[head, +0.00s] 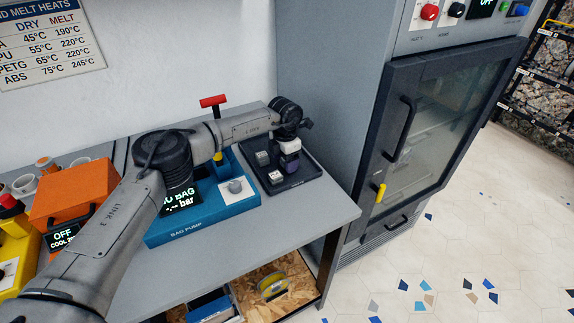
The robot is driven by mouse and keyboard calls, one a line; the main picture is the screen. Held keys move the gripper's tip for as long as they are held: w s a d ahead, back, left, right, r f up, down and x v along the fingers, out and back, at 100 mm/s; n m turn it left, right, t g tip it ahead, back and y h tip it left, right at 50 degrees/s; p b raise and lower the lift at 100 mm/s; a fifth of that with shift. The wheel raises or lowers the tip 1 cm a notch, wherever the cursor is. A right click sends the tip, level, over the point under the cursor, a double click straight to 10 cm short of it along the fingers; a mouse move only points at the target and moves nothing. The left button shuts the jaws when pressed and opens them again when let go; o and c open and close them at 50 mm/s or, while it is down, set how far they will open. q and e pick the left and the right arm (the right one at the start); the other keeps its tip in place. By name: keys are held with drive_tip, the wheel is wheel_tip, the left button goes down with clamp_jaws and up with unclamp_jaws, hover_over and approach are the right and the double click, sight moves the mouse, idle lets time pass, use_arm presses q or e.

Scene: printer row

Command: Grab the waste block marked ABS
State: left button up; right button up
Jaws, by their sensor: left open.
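My left arm reaches in from the left across the bench. My left gripper (289,163) points down over a dark tray (308,174) at the bench's right end; its jaws are open, and its fingers are small and hard to make out. Small blocks sit in the tray: a grey one (262,158) and a pale-topped one (275,177), both left of the gripper. Something dark and purplish is at the fingers; I cannot tell whether it is a block or part of the gripper. No ABS marking is readable on any block. My right gripper is not in view.
A blue bag pump (215,218) with a red-topped handle (213,101) stands left of the tray, under my arm. An orange box (75,190) is farther left. A grey cabinet with a glass door (440,125) stands close on the right. The bench front is clear.

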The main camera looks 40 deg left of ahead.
use_arm(q)
drive_tip(key=shift+f, duration=0.1)
drive_tip(key=shift+c, duration=0.2)
drive_tip(key=c, duration=1)
